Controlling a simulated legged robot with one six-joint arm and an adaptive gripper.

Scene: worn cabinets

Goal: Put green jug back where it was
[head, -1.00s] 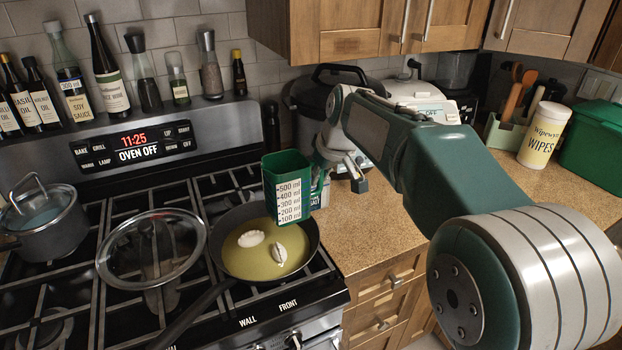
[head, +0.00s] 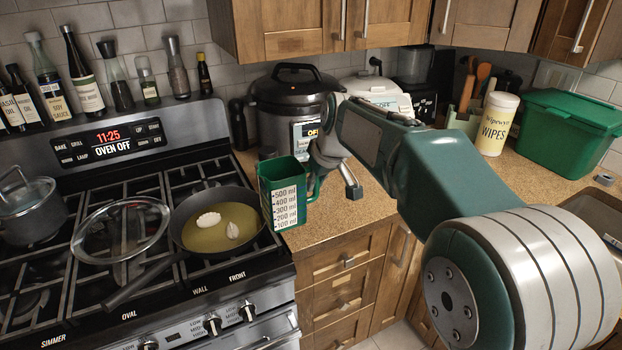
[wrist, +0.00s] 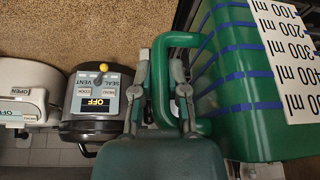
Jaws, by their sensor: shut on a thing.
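The green jug (head: 283,195) has a white scale in ml on its side and is held upright in the head view, just right of the frying pan and in front of the counter by the stove. My gripper (head: 320,172) is shut on the jug's handle. In the wrist view the gripper (wrist: 162,85) has its fingers on either side of the green handle (wrist: 186,50), and the jug body (wrist: 235,90) fills the right side. The jug's contents and underside are hidden.
The frying pan (head: 190,232) holds yellowish liquid and two white pieces, beside a glass lid (head: 120,225). A pressure cooker (head: 275,110), a white appliance (head: 375,95), wipes (head: 497,125) and a green box (head: 570,130) stand on the counter (head: 345,215). Counter front is clear.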

